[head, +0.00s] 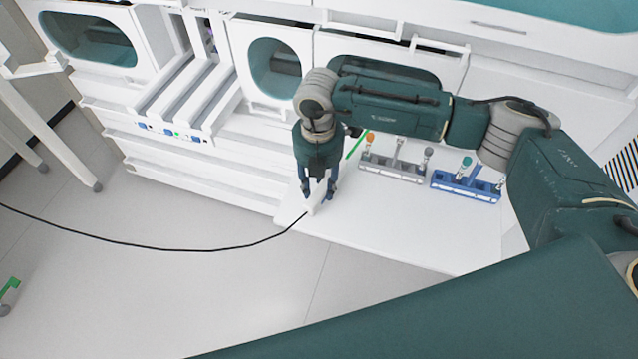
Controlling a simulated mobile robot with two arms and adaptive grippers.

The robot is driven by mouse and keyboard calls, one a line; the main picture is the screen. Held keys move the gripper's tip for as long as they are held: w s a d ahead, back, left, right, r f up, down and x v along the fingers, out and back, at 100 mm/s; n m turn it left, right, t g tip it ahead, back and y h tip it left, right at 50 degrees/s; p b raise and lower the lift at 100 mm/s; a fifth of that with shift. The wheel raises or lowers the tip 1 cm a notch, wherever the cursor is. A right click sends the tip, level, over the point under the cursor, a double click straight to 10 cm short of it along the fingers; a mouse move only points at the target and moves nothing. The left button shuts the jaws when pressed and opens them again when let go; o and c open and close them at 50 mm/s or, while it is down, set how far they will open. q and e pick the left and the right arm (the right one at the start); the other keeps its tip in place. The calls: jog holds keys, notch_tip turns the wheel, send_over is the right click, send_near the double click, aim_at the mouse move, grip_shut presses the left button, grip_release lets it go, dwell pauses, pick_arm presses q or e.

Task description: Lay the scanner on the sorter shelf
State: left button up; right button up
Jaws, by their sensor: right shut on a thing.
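My right gripper (319,193) comes down over the left end of the white sorter shelf (420,235). It is shut on the white scanner (316,197), which sits between its fingers with its lower end pointing down and a little left. A black cable (180,249) runs from the scanner's lower end away to the left edge of the picture. The scanner is at or just above the shelf's left edge; I cannot tell whether it touches. The fingers hide part of the scanner. My left gripper is not in the picture.
A grey rack (392,168) and a blue rack (466,187), with capped tubes, stand on the shelf to the right of my gripper. A green stick-like thing (357,144) lies by the grey rack. The shelf's front part is clear. White machines with teal windows stand behind.

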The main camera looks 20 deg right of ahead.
jog(key=shift+f, duration=0.1)
jog(key=shift+f+b, duration=0.35)
jog(key=shift+b, duration=0.1)
jog(key=o, duration=1.2)
jog(key=shift+c, duration=0.2)
jog(key=shift+r, duration=0.2)
notch_tip(320, 180, up, 12)
jog(key=shift+f, duration=0.15)
